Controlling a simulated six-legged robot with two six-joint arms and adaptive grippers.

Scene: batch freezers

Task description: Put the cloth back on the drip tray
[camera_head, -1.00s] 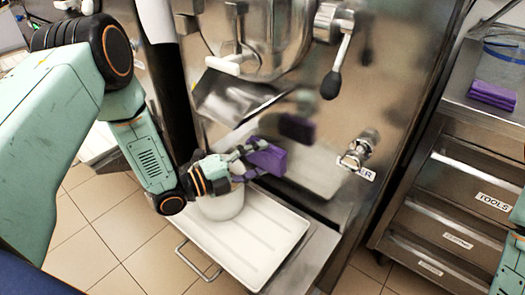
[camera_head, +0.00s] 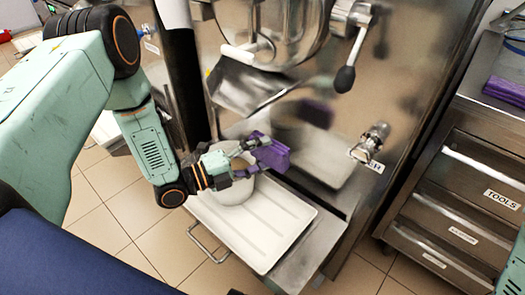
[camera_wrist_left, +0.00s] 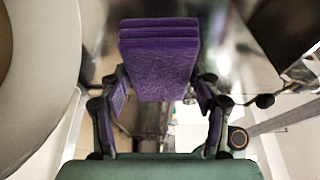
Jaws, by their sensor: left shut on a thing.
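My left gripper (camera_head: 254,158) is shut on a folded purple cloth (camera_head: 270,153) and holds it above the drip tray. In the left wrist view the cloth (camera_wrist_left: 158,50) sits between the two fingers (camera_wrist_left: 160,100). The white drip tray (camera_head: 262,238) lies on a metal shelf at the front of the machine, below the gripper. A white round tub (camera_head: 236,190) stands on the tray's back left part, partly hidden by the gripper. It also shows large at the left of the left wrist view (camera_wrist_left: 40,80). The right gripper is not in view.
A steel batch freezer with a chute (camera_head: 245,88), a black-knobbed lever (camera_head: 345,78) and a tap (camera_head: 373,140) rises behind the tray. Another folded purple cloth (camera_head: 506,90) lies on the steel drawer cabinet (camera_head: 470,165) at right. The tray's front and right are bare.

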